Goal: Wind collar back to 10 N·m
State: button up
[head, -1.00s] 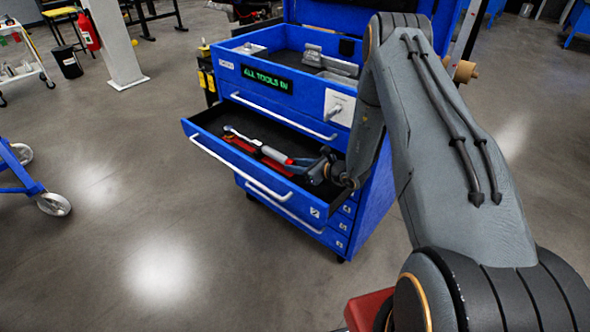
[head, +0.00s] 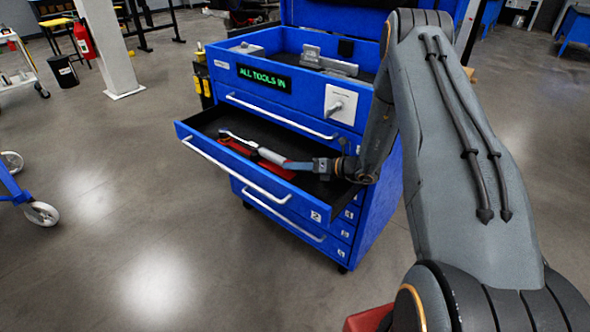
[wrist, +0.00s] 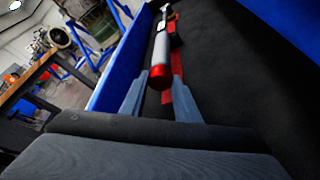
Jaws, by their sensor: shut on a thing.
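The torque wrench (head: 274,147) lies in the open drawer (head: 235,170), its silver head toward the far left and its handle toward my arm. In the wrist view its pale shaft (wrist: 161,46) runs away from me and ends in the red collar (wrist: 160,77). My gripper (head: 296,165) reaches into the drawer from the right. Its two blue-grey fingers (wrist: 160,88) flank the collar end and are shut on it. In the head view the fingers hide the collar. A red holder (head: 238,148) lies under the wrench. No scale reading is legible.
The blue tool cabinet (head: 375,210) shows a green "ALL TOOLS IN" sign (head: 264,78) and a white panel with a knob (head: 339,104). The drawer's blue front wall (wrist: 121,62) stands close left of my fingers. Dark drawer floor (wrist: 240,70) is clear to the right.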

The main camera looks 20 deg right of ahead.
dwell(0.4)
jog(key=o, duration=1)
jog(key=shift+o, duration=0.2)
